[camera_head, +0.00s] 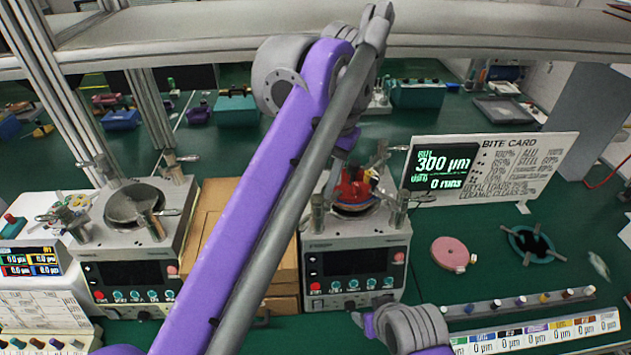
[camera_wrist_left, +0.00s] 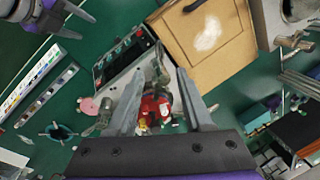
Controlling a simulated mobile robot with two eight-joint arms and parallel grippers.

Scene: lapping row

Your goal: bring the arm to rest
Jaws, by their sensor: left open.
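My left arm, purple and grey, crosses the head view from the bottom left up to a bent joint at the top middle. My left gripper (camera_wrist_left: 162,76) is open, its two grey fingers apart with nothing seen held. In the wrist view a red fixture (camera_wrist_left: 156,108) with small yellow and white parts shows between the fingers. The same red fixture (camera_head: 354,187) sits on top of the right lapping machine (camera_head: 352,244) in the head view. The gripper is over that machine, mostly hidden behind my arm in the head view; its height is unclear.
A left lapping machine (camera_head: 130,245) and a wooden cabinet (camera_head: 205,213) stand beside it. A bite card sign (camera_head: 487,165), a pink disc (camera_head: 451,252) and a teal ring (camera_head: 534,242) are to the right. A shelf (camera_head: 470,30) spans the top. Green bench is bare around the disc.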

